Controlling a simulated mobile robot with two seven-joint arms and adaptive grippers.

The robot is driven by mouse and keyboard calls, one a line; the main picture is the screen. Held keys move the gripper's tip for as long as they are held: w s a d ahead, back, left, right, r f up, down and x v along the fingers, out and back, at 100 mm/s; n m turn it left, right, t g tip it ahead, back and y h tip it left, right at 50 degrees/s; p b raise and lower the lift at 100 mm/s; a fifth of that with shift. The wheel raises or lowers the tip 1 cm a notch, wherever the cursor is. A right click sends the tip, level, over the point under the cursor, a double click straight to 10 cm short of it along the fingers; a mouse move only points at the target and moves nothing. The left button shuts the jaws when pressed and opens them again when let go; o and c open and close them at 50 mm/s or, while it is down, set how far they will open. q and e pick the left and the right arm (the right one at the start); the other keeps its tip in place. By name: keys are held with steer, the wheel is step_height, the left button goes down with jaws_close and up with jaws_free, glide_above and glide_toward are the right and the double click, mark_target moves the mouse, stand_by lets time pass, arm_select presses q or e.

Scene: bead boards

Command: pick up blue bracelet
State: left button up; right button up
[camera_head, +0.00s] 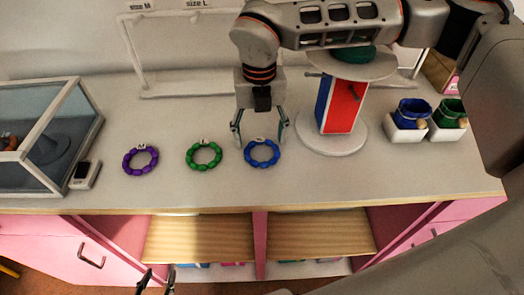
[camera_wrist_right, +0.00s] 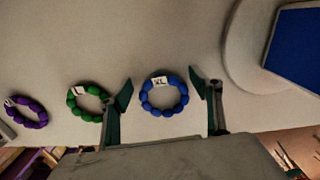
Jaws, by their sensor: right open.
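The blue bracelet (camera_head: 262,165) lies flat on the white counter, the rightmost of three bracelets. It carries a small white tag, which reads XL in the right wrist view, where the bracelet (camera_wrist_right: 165,112) shows whole between the fingers. My right gripper (camera_head: 261,136) is open and points down above the bracelet, with one finger toward each side and nothing held. It also shows in the right wrist view (camera_wrist_right: 161,88). My left gripper (camera_head: 158,276) shows only its fingertips at the bottom edge, apart and empty, low in front of the cabinet.
A green bracelet (camera_head: 204,164) lies left of the blue one, and a purple bracelet (camera_head: 140,171) further left. A glass case (camera_head: 75,125) stands at the left. A round white stand (camera_head: 332,144) with a red and blue block is close on the right, before two white bead holders (camera_head: 405,132).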

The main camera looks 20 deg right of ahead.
mark_target(260, 139)
steer(key=c, duration=1.1)
steer(key=shift+r, duration=0.2)
steer(key=shift+c, duration=0.2)
step_height(260, 139, up, 20)
steer(key=shift+p, duration=0.3)
